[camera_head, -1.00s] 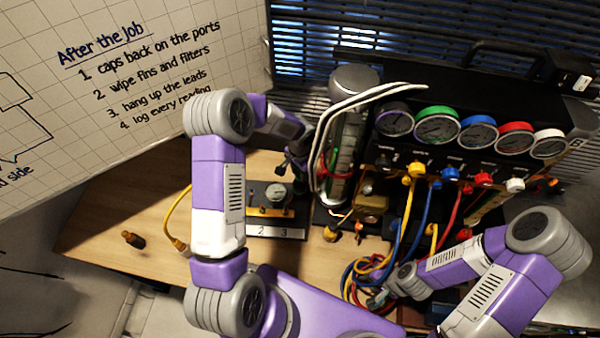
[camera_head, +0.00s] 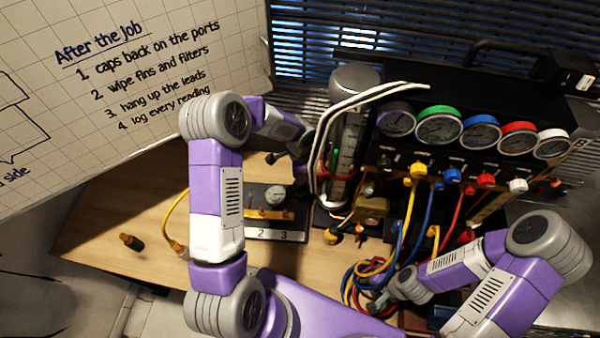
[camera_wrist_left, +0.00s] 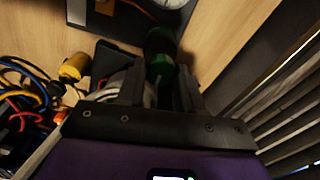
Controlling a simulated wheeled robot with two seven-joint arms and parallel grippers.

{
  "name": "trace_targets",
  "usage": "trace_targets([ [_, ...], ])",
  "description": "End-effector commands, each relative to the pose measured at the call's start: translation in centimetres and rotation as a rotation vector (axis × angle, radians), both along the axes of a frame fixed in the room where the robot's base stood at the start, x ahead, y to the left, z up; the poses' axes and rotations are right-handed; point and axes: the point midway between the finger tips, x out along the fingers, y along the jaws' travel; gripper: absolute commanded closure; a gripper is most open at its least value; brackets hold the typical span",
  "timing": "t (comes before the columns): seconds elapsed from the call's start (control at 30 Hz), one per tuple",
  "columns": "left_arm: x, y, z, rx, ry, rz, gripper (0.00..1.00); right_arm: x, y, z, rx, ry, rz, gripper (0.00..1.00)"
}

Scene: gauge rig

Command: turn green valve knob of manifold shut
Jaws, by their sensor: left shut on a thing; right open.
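The manifold (camera_head: 450,158) stands at the right with purple, green, blue, red and white ringed gauges. Yellow (camera_head: 418,169), blue (camera_head: 452,175), red (camera_head: 486,180) and white (camera_head: 518,185) caps or knobs show below them; I cannot pick out a green knob there. My left gripper (camera_head: 298,152) is left of the upright clear cylinder, apart from the manifold. In the left wrist view, my left gripper (camera_wrist_left: 160,90) is shut on a dark green round thing (camera_wrist_left: 159,68); I cannot tell whether it is the knob. My right gripper (camera_head: 376,302) is open near the hoses.
The clear cylinder (camera_head: 341,150) with pale tubes stands between my left gripper and the manifold. Coloured hoses (camera_head: 365,275) lie by my right gripper. A small gauge block (camera_head: 275,197) sits on the wooden bench (camera_head: 110,215), which is largely clear at left.

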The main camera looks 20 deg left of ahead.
Motion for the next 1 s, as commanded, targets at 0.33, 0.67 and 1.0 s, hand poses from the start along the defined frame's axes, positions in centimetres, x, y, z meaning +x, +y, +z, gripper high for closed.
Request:
trace_targets([
  [0.33,0.08,0.06,0.11,0.001,-0.003,-0.011,0.95,0.0,0.0,0.01,0.0,0.0,0.0,0.57],
  [0.67,0.06,0.04,0.07,0.001,-0.002,-0.009,0.39,0.0,0.0,0.0,0.0,0.0,0.0,0.57],
  [1.0,0.09,0.04,1.0,0.001,-0.003,-0.007,0.39,0.0,0.0,-0.02,0.0,0.0,0.0,0.57],
])
